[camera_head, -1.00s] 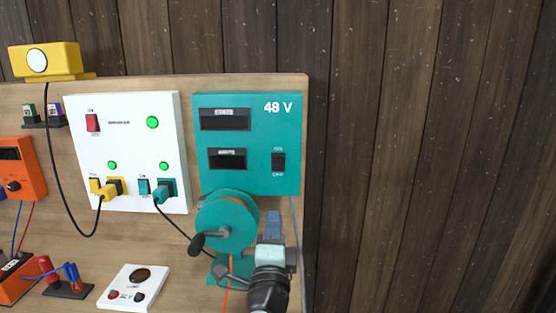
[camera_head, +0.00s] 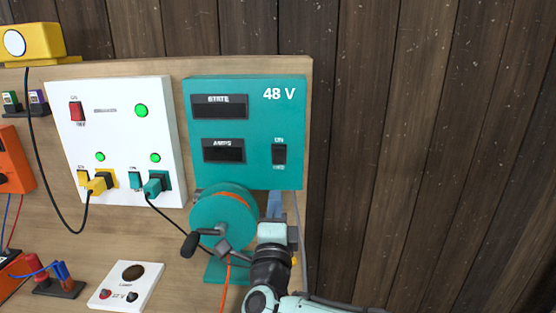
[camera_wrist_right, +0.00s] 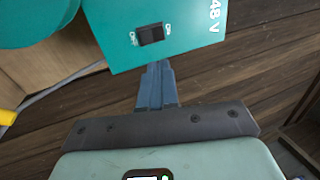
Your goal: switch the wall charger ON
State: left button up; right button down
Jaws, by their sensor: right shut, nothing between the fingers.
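The wall charger is the teal box marked 48 V (camera_head: 285,113) on the wooden board. Its STATE and AMPS displays are dark. Its black rocker switch (camera_head: 279,154) is at the lower right of the box, and it also shows in the right wrist view (camera_wrist_right: 150,34). My right gripper (camera_head: 274,205) is shut and empty, just below the charger's lower edge and below the switch. In the right wrist view its blue fingers (camera_wrist_right: 157,75) point at the charger near the switch, apart from the switch as far as I can tell. My left gripper is not in view.
A teal reel with a crank (camera_head: 222,217) sits close left of my right gripper. A white panel (camera_head: 112,140) with green lights and yellow and teal plugs is left of the charger. The dark plank wall (camera_head: 430,150) at right is clear.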

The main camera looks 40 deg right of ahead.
aim_at(279, 150)
pick_arm(q)
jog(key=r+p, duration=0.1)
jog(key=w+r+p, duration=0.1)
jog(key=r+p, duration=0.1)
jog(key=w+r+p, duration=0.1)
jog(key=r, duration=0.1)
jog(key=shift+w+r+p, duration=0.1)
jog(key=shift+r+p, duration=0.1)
jog(key=shift+p, duration=0.2)
pick_arm(e)
jog(key=x, duration=1.3)
jog(key=shift+w+d+r, duration=0.15)
jog(key=shift+w+d, duration=0.05)
jog(key=shift+w, duration=0.1)
jog(key=shift+w+d+r+g+y+p, duration=0.1)
jog(key=shift+r+g+y+p, duration=0.1)
jog(key=shift+r+p, duration=0.25)
jog(key=shift+d+r+g+y+p, duration=0.1)
jog(key=shift+r+g+p, duration=0.15)
jog(key=shift+p, duration=0.35)
jog(key=shift+f+b, duration=0.3)
jog(key=shift+f, duration=0.05)
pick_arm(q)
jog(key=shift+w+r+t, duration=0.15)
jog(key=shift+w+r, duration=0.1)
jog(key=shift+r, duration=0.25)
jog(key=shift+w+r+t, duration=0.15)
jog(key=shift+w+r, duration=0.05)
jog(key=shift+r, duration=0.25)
